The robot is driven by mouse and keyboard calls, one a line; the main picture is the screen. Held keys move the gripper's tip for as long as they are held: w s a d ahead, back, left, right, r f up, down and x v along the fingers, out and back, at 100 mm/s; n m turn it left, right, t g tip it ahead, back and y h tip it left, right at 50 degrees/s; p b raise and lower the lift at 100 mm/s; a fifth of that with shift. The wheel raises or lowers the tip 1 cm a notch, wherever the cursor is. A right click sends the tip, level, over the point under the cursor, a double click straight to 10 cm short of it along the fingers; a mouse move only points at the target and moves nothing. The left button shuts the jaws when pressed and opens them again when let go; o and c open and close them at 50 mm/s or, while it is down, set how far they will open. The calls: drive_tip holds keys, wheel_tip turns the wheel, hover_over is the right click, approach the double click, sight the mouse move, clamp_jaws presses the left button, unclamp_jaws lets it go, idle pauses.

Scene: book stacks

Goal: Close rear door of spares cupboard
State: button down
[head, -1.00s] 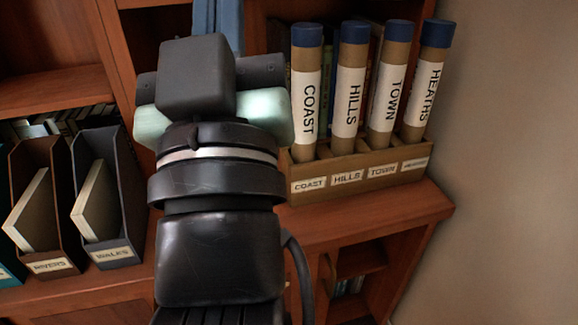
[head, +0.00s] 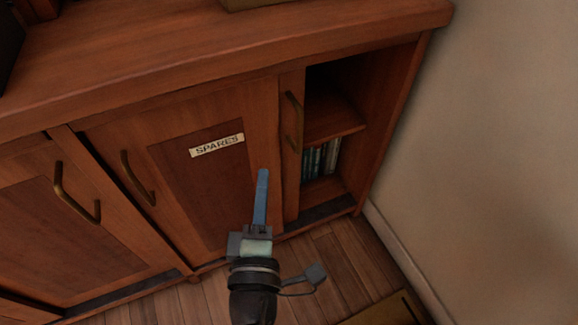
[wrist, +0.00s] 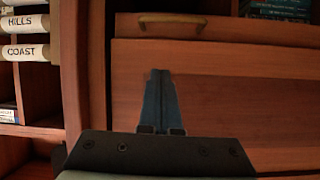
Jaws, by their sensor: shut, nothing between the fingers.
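The spares cupboard has a front door (head: 180,185) with a SPARES label (head: 217,145) and a brass handle (head: 137,178) at its left. The rear door (head: 289,180) shows as a narrow strip behind the front door's right edge, with its own upright brass handle (head: 292,120). Right of it the cupboard is open, with books inside. My gripper (head: 263,172) is shut and empty, its blue fingers before the right part of the front door, below and left of the rear handle. In the wrist view the fingers (wrist: 160,76) point toward the rear handle (wrist: 171,20), apart from it.
Books (head: 321,160) stand on a shelf in the open bay. The wall (head: 500,160) is close on the right. The wooden counter top (head: 210,55) overhangs the doors. Another handled door (head: 50,220) is at left. Tubes (wrist: 25,52) show in the wrist view.

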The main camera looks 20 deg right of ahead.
drive_tip(key=shift+n, duration=0.4)
drive_tip(key=w+d+f, duration=0.1)
drive_tip(key=w, duration=0.1)
drive_tip(key=w+d+f, duration=0.1)
drive_tip(key=w, duration=0.2)
drive_tip(key=w+d, duration=0.1)
drive_tip(key=w, duration=0.2)
drive_tip(key=shift+w+d+f, duration=0.2)
drive_tip(key=shift+d+f, duration=0.15)
drive_tip(key=shift+f, duration=0.05)
drive_tip(key=shift+s+d+p, duration=0.15)
drive_tip(key=shift+d+p, duration=0.1)
drive_tip(key=shift+d, duration=0.75)
drive_tip(key=shift+s+d+p, duration=0.15)
drive_tip(key=shift+d+p, duration=0.05)
drive_tip(key=shift+d, duration=0.8)
